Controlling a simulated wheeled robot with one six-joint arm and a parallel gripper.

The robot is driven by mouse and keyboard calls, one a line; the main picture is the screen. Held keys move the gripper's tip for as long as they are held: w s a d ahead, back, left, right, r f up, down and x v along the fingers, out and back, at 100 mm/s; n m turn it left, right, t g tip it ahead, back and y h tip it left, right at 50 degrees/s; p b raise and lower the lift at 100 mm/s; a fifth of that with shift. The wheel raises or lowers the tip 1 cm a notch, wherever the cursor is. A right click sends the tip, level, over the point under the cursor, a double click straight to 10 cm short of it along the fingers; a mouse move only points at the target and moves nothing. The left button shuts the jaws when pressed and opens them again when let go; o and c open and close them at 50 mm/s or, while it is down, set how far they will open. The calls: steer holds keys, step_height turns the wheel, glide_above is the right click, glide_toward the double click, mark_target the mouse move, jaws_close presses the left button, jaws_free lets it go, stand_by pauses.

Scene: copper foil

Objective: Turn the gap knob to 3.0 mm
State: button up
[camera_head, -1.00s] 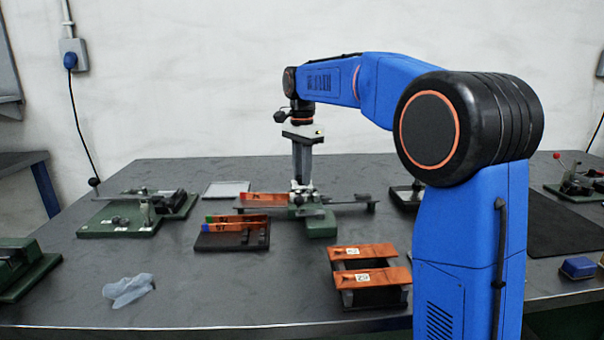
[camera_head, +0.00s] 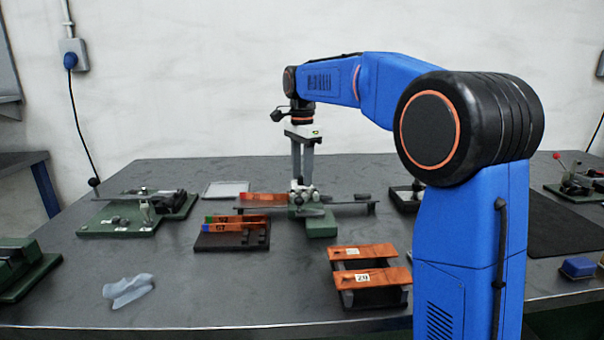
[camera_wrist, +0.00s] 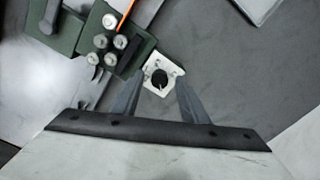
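The gap knob (camera_wrist: 159,78) is a small black round knob on a white dial plate (camera_wrist: 173,70), seen in the wrist view. The plate's marks and the gap setting are too small to read. My gripper (camera_wrist: 160,88) points down over it, with its two fingers apart on either side of the plate. I see space between the fingers and the knob in the picture; their height above it is unclear. In the head view my gripper (camera_head: 302,184) is over the green-based fixture (camera_head: 320,225) at the table's middle, and the knob cannot be made out.
Several metal posts (camera_wrist: 120,41) on a green block stand close to the left finger. In the head view, a dark rack with copper strips (camera_head: 232,240) is left of the fixture, and another copper-strip stand (camera_head: 372,298) is in front. A crumpled grey cloth (camera_head: 128,289) lies front left.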

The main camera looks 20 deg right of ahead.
mark_target(302, 177)
step_height(302, 177, up, 17)
steer(key=shift+r, duration=0.15)
stand_by(0.7)
steer(key=shift+s, duration=0.15)
